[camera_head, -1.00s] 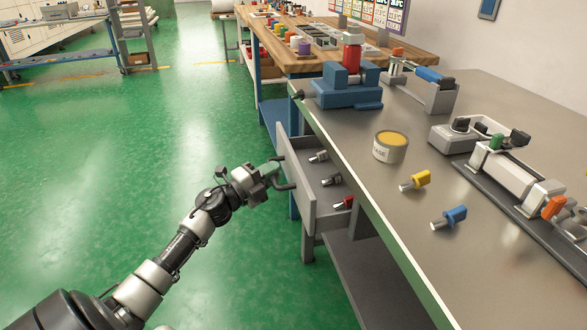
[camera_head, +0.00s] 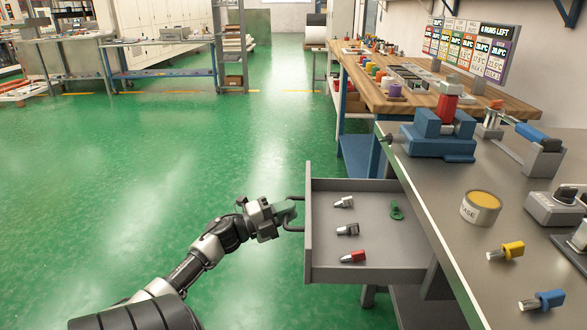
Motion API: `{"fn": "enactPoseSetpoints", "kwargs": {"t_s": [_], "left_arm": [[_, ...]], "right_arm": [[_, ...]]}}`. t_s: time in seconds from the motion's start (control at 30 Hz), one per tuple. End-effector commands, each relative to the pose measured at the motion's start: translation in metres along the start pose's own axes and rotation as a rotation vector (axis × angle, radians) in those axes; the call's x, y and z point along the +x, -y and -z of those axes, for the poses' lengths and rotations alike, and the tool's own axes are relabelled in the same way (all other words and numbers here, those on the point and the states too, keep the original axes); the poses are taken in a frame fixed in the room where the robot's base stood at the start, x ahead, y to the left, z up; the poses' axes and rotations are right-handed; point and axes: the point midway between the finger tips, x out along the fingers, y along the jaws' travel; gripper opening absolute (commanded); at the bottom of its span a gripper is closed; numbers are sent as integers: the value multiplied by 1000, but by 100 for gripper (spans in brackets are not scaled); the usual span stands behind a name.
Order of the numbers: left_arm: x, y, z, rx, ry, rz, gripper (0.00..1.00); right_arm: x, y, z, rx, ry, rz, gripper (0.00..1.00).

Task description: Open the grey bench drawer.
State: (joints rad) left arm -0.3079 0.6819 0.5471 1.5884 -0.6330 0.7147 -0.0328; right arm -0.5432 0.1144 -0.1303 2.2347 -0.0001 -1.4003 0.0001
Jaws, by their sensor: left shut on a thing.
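The grey bench drawer (camera_head: 308,240) is pulled well out from under the bench's left side. Inside lie two grey metal fittings (camera_head: 347,229), a red-ended fitting (camera_head: 353,257) and a green ring-ended piece (camera_head: 396,210). My left gripper (camera_head: 288,213) is shut on the dark bar handle (camera_head: 292,228) at the drawer's front; its fingers partly hide the handle. My right gripper is not in view.
The grey bench top (camera_head: 440,170) holds a blue vise (camera_head: 440,140), a tin with yellow contents (camera_head: 481,207), and yellow (camera_head: 512,250) and blue (camera_head: 548,299) fittings. A wooden bench (camera_head: 400,75) stands behind. Green floor left of the drawer is clear.

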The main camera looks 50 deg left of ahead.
Motion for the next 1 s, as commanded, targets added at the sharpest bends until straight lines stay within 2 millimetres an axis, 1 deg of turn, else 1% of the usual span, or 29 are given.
{"fn": "enactPoseSetpoints", "kwargs": {"t_s": [0.23,0.27,0.4,0.43,0.67,0.77,0.87,1.0], "left_arm": [[0,-1,0,-1,-1,-2,0],[0,-1,0,-1,-1,-3,16],[0,-1,0,-1,-1,-2,38],[0,-1,0,-1,-1,-2,40],[0,-1,0,0,0,-1,40],[-5,-1,0,-1,1,-2,40],[-17,-1,0,-2,1,-3,40],[-45,-1,0,-3,3,-4,40]], "right_arm": [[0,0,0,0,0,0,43],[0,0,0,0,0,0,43],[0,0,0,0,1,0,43],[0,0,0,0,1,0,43],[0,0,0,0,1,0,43],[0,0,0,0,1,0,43],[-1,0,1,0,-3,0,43],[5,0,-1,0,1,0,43]]}}
